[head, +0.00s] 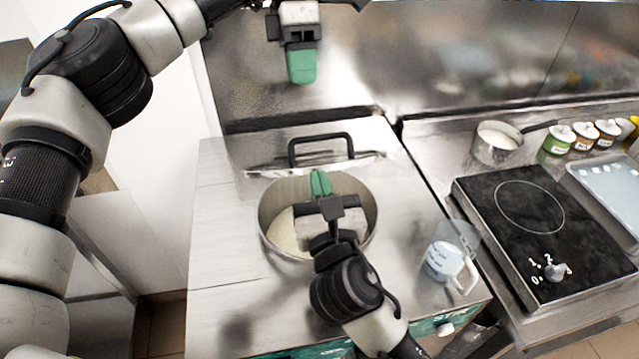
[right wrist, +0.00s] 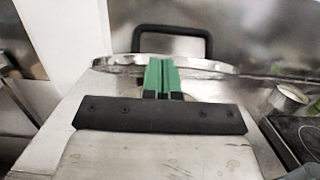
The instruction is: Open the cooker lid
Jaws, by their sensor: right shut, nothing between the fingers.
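The cooker (head: 225,210) is a steel cabinet with a round opening in its top, and pale contents (head: 283,232) show inside. The lid (head: 262,173) shows as a thin, nearly edge-on steel strip behind the opening, raised off it. Its black handle (head: 320,138) stands beyond that edge. In the right wrist view the lid's edge (right wrist: 215,66) and handle (right wrist: 172,28) lie beyond my fingertips. My right gripper (head: 320,182) is shut and empty, over the opening, just in front of the lid. My left gripper (head: 301,66) hangs higher, behind the cooker; its finger gap is hidden.
A clear measuring jug (head: 447,262) stands at the cooker's right front. To the right are a black hob (head: 510,235), a saucepan (head: 494,145), several small jars (head: 560,140) and a tray (head: 608,185). A steel wall (head: 450,60) rises behind.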

